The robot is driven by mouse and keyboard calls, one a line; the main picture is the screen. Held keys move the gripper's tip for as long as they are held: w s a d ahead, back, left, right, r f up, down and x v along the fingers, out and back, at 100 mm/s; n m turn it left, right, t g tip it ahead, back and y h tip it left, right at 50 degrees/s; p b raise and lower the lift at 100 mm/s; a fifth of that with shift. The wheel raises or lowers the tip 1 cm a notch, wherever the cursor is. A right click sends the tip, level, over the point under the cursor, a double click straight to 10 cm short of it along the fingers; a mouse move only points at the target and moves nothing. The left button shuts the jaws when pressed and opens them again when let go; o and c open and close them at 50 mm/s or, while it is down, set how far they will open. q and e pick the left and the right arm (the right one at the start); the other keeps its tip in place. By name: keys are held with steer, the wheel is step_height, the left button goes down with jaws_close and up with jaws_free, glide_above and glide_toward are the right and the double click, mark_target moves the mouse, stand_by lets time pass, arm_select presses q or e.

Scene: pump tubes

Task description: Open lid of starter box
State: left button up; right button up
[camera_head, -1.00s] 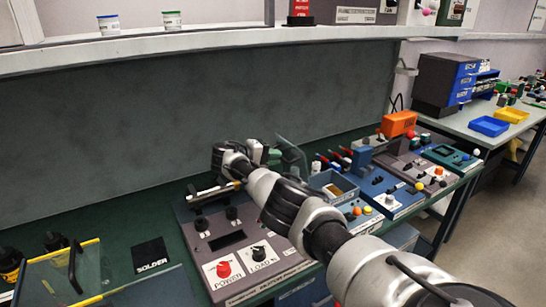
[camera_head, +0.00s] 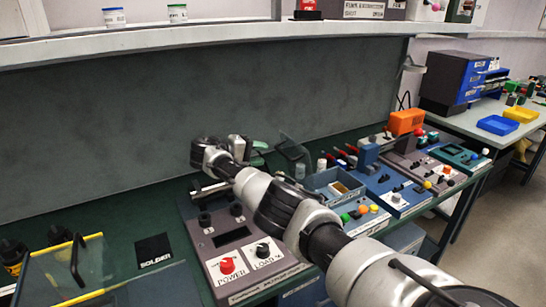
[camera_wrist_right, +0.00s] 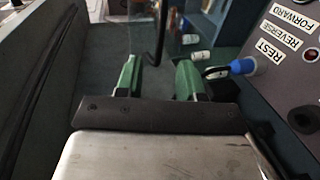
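A clear panel with dark edges (camera_head: 294,149) stands tilted up at the back of the bench, just right of my right gripper (camera_head: 256,151). I take it for the starter box lid, though no label on it can be read. In the right wrist view my right gripper (camera_wrist_right: 158,78) has its two green fingers apart. A thin black curved handle (camera_wrist_right: 155,38) shows between them; contact cannot be made out. The box body is mostly hidden behind my arm in the head view. My left gripper is out of view.
A second clear-lidded box (camera_head: 98,262) with yellow edges and a black handle stands at front left. A grey panel with power and load knobs (camera_head: 232,235) lies under my arm. A blue-grey bin (camera_head: 322,181) stands right. A labelled panel (camera_wrist_right: 288,60) shows in the wrist view.

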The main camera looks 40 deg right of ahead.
steer(key=shift+b+v, duration=0.3)
steer(key=shift+v, duration=1.25)
steer(key=shift+f, duration=0.1)
